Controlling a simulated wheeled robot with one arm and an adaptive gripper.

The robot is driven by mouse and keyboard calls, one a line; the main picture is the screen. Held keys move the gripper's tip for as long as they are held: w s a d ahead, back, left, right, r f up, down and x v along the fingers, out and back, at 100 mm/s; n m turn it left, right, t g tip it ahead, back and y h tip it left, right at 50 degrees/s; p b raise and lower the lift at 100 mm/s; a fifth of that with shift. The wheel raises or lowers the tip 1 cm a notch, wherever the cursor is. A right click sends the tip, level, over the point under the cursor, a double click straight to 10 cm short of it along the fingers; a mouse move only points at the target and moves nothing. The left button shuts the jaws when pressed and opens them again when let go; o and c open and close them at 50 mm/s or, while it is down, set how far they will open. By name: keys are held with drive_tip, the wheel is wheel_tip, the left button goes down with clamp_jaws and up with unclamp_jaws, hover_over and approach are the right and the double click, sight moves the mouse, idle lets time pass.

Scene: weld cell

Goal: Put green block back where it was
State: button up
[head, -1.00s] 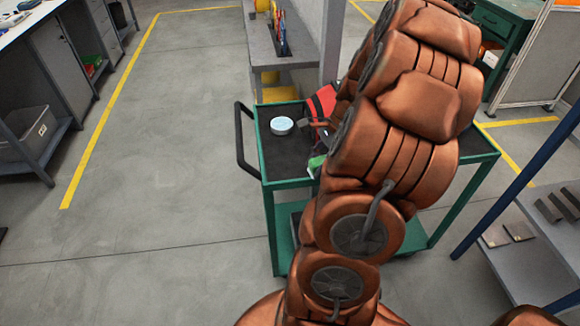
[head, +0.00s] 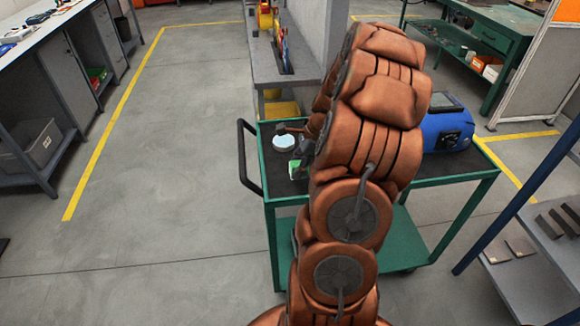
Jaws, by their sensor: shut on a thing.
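The green block (head: 293,171) shows as a small green patch with a pale part, above the left part of the cart top. My gripper (head: 299,161) is shut on it; only part of the dark gripper shows beside my arm. The arm hides the rest of the gripper and maybe part of the block. I cannot tell whether the block touches the cart top. The green cart (head: 385,187) has a dark top. A round container with a pale blue lid (head: 284,143) stands on it, just behind the block in the picture.
A blue thing with a black panel (head: 447,131) sits on the cart's right part. My arm hides the cart's middle. A grey bench (head: 275,65) stands behind, and a rack with metal plates (head: 530,270) at right. The floor at left is clear.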

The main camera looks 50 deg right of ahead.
sight(285, 179)
drive_tip(key=w, duration=0.3)
drive_tip(key=shift+w+d+f, duration=0.15)
drive_tip(key=shift+f+p, duration=0.85)
drive_tip(key=shift+f, duration=0.9)
drive_tip(key=shift+f, duration=0.15)
drive_tip(key=o, duration=1)
